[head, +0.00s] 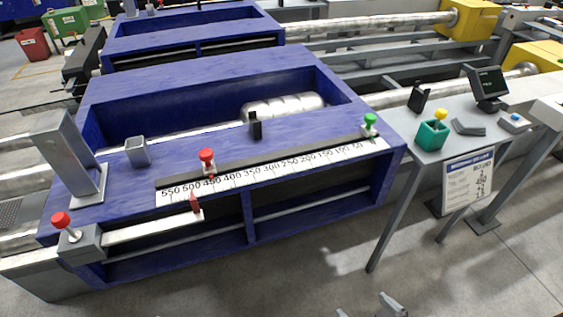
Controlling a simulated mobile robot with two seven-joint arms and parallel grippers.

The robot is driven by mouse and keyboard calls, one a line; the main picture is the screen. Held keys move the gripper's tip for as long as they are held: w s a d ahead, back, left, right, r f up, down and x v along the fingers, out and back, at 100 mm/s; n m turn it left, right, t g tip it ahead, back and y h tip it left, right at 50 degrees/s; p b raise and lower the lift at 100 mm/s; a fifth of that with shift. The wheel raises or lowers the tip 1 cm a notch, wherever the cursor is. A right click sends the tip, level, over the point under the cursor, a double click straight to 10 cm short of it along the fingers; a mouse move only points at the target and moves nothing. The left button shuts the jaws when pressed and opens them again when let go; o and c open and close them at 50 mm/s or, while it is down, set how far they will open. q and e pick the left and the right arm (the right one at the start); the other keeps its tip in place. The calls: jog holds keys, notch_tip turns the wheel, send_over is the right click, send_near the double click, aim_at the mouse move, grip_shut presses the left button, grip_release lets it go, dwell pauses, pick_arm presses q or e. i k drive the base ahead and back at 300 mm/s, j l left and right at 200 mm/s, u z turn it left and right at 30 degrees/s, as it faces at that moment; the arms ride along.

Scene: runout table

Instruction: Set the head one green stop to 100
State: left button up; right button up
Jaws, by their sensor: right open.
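The green-topped stop (370,121) stands at the right end of the dark rail on the blue machine. It sits near the scale's low end, by the 50 mark. The white scale (280,171) counts from 550 at left down to 50 at right. A red-topped stop (207,156) stands on the same rail toward the left, around the 400 to 450 marks. My right gripper (369,308) shows only in part at the bottom edge, over the floor. It is open, apart from the machine, well below the green stop. My left gripper is out of view.
A black upright piece (255,126) stands behind the rail. A red knob (61,221) is at far left. Front floor is clear.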

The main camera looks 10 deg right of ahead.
aim_at(367, 129)
jog(key=i+l+u, duration=0.1)
jog(key=l, duration=0.3)
jog(key=i+l+u, duration=0.1)
jog(key=l, duration=0.3)
jog(key=i+l+u, duration=0.1)
jog(key=l, duration=0.3)
jog(key=i, duration=0.1)
